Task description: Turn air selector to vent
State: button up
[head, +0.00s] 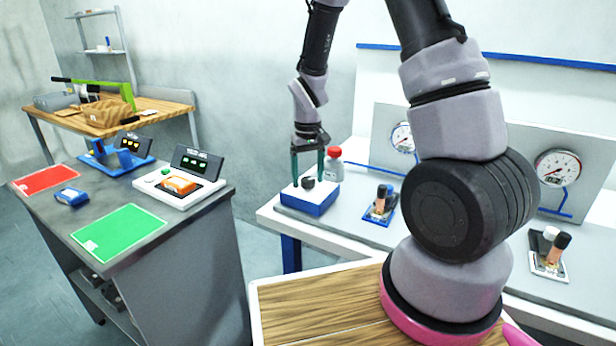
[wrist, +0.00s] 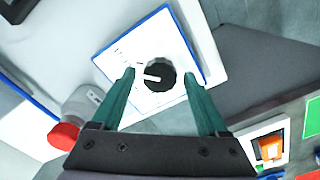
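The air selector is a white and blue box (head: 309,199) on the near left corner of the white bench, with a dark round knob (head: 308,183) on its white top face. In the wrist view the dark knob (wrist: 159,76) carries a white pointer bar, which points left in that picture. Small printing on the face is too small to read. My gripper (head: 308,170) is above the selector, pointing down. Its two green fingers (wrist: 158,88) are apart, one on each side of the knob, and hold nothing. Touch with the knob cannot be seen.
A grey bottle with a red cap (head: 334,163) stands close behind the selector, and shows left of my fingers in the wrist view (wrist: 70,127). Gauges (head: 558,168) and valve blocks (head: 381,204) are to the right. A dark table (head: 180,236) with devices stands left.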

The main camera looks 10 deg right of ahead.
dwell(0.3)
notch_tip(320, 180, up, 11)
dwell(0.5)
notch_tip(320, 180, up, 12)
jog(key=r+m+t+y, duration=0.1)
jog(key=m+t, duration=0.2)
send_over(308, 179)
jog(key=s+d, duration=0.4)
jog(key=s, duration=0.3)
jog(key=s+d+r+m+t+y, duration=0.1)
jog(key=s+d+r+m+t, duration=0.1)
jog(key=s+r, duration=0.5)
jog(key=s+m+t, duration=0.1)
jog(key=s+t, duration=0.1)
jog(key=s, duration=0.2)
jog(key=shift+s+d+r, duration=0.2)
jog(key=shift+s+r, duration=0.05)
jog(key=shift+r, duration=0.15)
